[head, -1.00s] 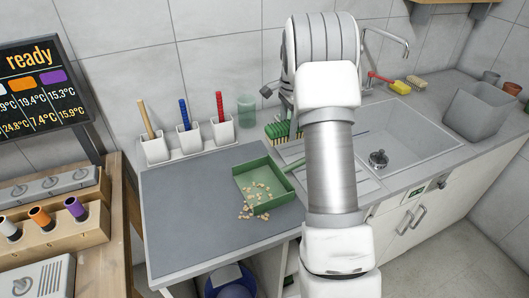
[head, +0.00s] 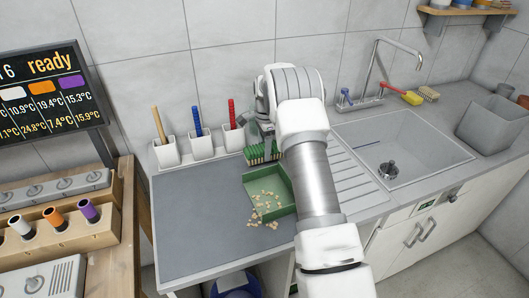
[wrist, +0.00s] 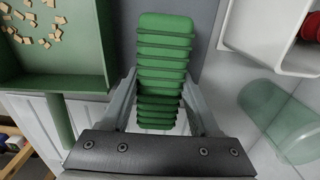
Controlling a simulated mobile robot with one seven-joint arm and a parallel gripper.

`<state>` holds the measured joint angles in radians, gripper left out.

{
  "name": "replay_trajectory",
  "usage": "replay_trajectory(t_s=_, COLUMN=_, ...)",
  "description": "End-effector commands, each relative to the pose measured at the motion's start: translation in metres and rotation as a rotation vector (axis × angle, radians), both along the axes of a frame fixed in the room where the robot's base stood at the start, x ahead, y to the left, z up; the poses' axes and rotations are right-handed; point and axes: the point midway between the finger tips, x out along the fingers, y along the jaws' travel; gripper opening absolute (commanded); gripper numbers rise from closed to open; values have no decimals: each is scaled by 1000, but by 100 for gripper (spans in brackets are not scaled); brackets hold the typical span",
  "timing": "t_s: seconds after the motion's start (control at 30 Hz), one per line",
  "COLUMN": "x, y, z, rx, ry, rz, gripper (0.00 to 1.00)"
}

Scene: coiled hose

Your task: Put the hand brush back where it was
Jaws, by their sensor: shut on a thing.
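The hand brush (head: 262,153), with rows of green bristles, is held by my gripper (head: 263,133) over the counter, behind the green dustpan and in front of the right end of the holder row. In the wrist view the brush (wrist: 162,50) runs lengthwise between the two fingers of my gripper (wrist: 160,92), which is shut on it. Its handle is not clearly seen. I cannot tell whether the bristles touch the counter. The green dustpan (head: 282,178) lies beside it on the grey mat, with crumbs (head: 265,208) in and in front of it; it also shows in the wrist view (wrist: 85,82).
White holders (head: 201,147) with brown, blue and red handles stand along the wall. A clear green tumbler (wrist: 283,120) is near the gripper. The sink (head: 400,145) and ribbed drainboard lie right, with a red-and-yellow brush (head: 411,97) behind. The left part of the mat (head: 195,215) is bare.

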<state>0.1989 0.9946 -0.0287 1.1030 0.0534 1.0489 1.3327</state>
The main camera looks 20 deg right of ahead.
Motion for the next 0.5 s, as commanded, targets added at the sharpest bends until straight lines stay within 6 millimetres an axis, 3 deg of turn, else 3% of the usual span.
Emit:
replay_trajectory(t_s=0.1, x=0, y=0, z=-16, rx=1, ry=2, rz=0, gripper=10)
replay_trajectory(t_s=0.47, x=0, y=0, z=-22, rx=0, ry=0, rz=0, gripper=10)
replay_trajectory(t_s=0.5, x=0, y=0, z=-23, rx=0, ry=1, rz=0, gripper=64)
